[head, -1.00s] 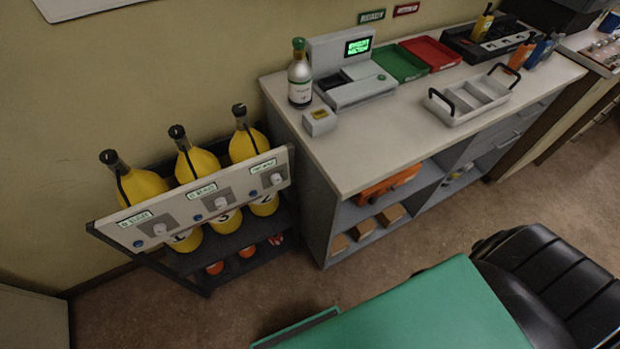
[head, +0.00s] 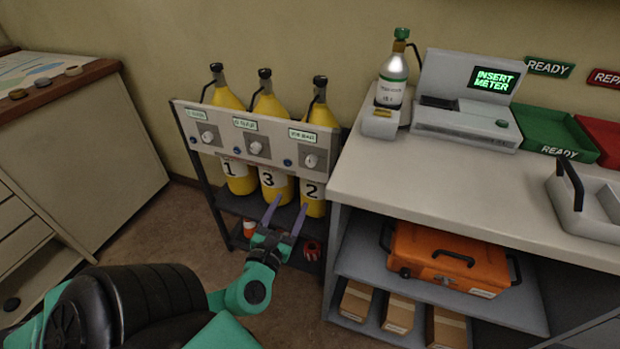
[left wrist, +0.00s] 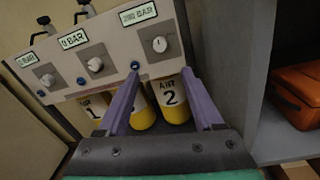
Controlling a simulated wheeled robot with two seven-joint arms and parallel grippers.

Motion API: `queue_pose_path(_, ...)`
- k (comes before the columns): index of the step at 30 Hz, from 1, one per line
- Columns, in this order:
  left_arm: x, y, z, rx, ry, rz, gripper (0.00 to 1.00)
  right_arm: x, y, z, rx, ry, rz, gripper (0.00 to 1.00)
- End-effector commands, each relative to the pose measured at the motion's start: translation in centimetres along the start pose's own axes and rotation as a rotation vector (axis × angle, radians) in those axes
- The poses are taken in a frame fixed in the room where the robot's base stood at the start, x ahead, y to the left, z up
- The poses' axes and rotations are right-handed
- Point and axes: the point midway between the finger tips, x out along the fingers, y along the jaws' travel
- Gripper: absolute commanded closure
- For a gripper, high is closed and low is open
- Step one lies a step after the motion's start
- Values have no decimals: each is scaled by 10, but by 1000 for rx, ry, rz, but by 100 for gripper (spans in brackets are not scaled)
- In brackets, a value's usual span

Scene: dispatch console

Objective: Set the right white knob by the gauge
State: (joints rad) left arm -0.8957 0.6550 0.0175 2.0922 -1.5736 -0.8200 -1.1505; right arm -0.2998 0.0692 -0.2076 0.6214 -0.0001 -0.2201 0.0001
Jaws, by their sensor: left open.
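The right white knob (head: 311,161) is on the right end of the pale panel (head: 226,143), below a label. It also shows in the left wrist view (left wrist: 159,44), upper right of centre. Two more white knobs, the middle one (head: 256,148) and the left one (head: 208,136), sit along the same panel. I cannot make out a separate gauge; the label (left wrist: 139,13) over the right knob is too small to read surely. My left gripper (head: 289,209) is open and empty, in front of and below the panel, apart from the knob. My right gripper is not in view.
Yellow cylinders (head: 275,186) numbered 1, 3 and 2 stand in the rack behind the panel. The counter (head: 400,180) is close on the right, with an orange case (head: 450,262) on its shelf. A wooden-topped cabinet (head: 85,150) stands left. Floor is free between.

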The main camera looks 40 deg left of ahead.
Motion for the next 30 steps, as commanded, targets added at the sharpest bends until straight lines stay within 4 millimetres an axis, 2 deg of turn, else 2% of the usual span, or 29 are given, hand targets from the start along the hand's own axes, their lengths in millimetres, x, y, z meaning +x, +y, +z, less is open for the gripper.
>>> queue_pose_path(5, 30, 1, 6, 0, -9, 1, 32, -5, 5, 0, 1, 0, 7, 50)
queue_pose_path(12, 96, 1, 5, -1, -6, 3, 32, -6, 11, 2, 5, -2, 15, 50)
queue_pose_path(18, 134, 1, 3, -2, -2, 2, 32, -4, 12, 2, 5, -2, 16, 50)
queue_pose_path(22, 143, 0, 3, -2, 0, 0, 32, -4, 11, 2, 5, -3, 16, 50)
queue_pose_path(28, 144, 0, 2, -3, 1, 0, 32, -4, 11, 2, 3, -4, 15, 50)
queue_pose_path(29, 144, 0, 2, -3, 1, 0, 40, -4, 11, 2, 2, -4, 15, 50)
queue_pose_path(30, 143, 0, 2, -3, 1, 0, 55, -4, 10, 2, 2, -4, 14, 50)
